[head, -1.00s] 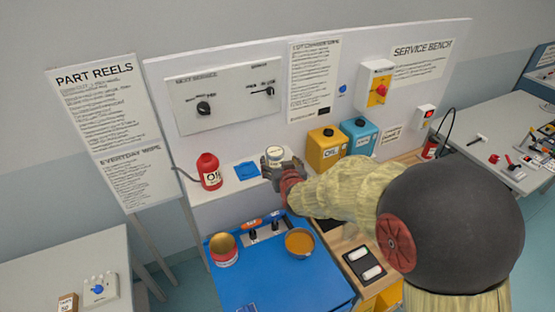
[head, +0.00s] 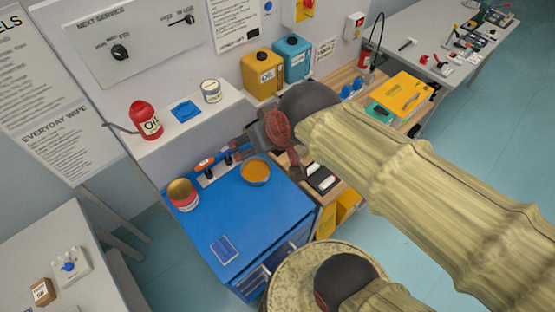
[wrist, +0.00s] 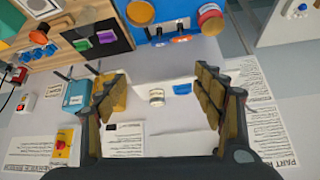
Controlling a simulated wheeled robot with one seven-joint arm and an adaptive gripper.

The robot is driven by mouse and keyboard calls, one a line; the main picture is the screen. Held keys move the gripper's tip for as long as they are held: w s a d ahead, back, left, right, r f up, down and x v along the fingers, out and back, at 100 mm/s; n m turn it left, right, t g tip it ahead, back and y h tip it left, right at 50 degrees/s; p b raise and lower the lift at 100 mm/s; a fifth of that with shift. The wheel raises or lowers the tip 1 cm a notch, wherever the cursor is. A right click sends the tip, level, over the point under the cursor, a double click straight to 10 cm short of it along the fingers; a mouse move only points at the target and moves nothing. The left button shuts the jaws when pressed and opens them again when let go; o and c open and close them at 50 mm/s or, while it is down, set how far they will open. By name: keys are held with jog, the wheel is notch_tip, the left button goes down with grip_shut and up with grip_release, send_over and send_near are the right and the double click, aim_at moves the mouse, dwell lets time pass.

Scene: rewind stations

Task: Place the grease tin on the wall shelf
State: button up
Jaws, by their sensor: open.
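The small cream tin (head: 211,92) with a dark label, apparently the grease tin, stands upright on the white wall shelf (head: 172,128), near its right end. It also shows in the wrist view (wrist: 156,97), between the fingers in the picture but apart from them. My gripper (head: 244,141) is open and empty, away from the tin, to its lower right in the head view. In the wrist view, the fingers of my gripper (wrist: 160,76) are spread wide. The tin's label is too small to read.
A red oil can (head: 145,121) and a blue pad (head: 186,110) share the shelf, left of the tin. Yellow (head: 262,76) and teal (head: 293,62) canisters stand to its right. The blue cabinet (head: 255,212) below bears an open red tin (head: 183,196) and an orange-filled bowl (head: 256,171).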

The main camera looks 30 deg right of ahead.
jog(key=s+g, duration=0.1)
jog(key=s, duration=0.6)
jog(key=shift+d, duration=0.45)
jog(key=shift+f, duration=0.1)
notch_tip(320, 180, down, 17)
jog(key=b, duration=1.7)
